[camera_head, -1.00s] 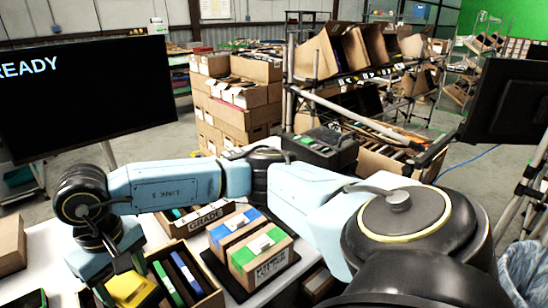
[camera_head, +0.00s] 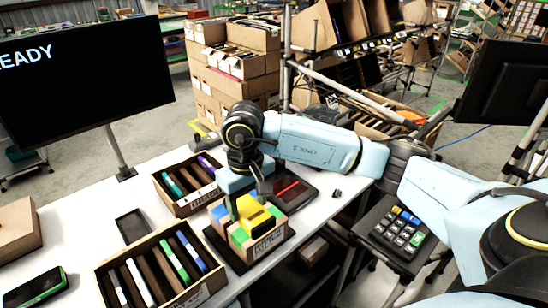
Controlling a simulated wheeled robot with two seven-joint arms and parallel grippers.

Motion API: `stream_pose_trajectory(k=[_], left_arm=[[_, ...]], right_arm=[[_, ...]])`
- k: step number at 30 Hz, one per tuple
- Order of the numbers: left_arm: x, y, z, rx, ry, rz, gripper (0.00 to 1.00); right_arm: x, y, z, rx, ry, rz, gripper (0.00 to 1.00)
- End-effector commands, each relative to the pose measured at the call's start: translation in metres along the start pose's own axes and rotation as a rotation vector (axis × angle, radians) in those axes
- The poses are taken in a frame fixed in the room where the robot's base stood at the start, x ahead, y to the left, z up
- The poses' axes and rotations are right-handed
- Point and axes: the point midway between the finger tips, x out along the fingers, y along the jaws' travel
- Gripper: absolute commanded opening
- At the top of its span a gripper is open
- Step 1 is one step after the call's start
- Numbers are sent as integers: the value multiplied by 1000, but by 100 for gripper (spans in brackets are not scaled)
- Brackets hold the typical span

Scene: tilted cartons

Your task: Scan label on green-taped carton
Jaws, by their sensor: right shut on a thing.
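The green-taped carton (camera_head: 262,252) sits on a dark mat on the white table, with green tape on its top and a printed label on its front face. A blue-taped carton (camera_head: 217,212) stands just behind it, partly hidden. My right gripper (camera_head: 247,203) reaches in from the right, points down and is shut on a yellow scanner (camera_head: 254,217). The scanner is over the green-taped carton's top and hides much of it. I cannot tell whether they touch. My left gripper is not in view.
A front box (camera_head: 205,291) and a back box (camera_head: 185,211) hold upright coloured items. A black pad with a red line (camera_head: 290,190) lies beyond the cartons; a keypad (camera_head: 398,232) is right. A dark screen (camera_head: 88,85) reads "EADY". Phones and a small carton lie left.

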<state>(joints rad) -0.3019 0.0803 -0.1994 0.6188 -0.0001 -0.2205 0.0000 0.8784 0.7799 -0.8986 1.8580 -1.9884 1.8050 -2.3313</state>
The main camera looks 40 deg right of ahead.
Motion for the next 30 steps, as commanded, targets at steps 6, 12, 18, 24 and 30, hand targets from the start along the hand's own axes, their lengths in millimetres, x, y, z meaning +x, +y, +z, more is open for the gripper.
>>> stream_pose_trajectory(k=[6, 12, 18, 24, 30], left_arm=[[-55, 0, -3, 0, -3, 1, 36], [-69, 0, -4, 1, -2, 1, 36], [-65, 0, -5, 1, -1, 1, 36], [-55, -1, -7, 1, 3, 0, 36], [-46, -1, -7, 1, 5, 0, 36]], right_arm=[[-35, 34, 4, -16, -6, 8, 40], [-42, 50, 6, -26, -8, 18, 40], [-34, 53, 7, -28, -8, 19, 40], [-13, 52, 8, -29, -10, 18, 40], [6, 53, 7, -28, -9, 19, 40]])
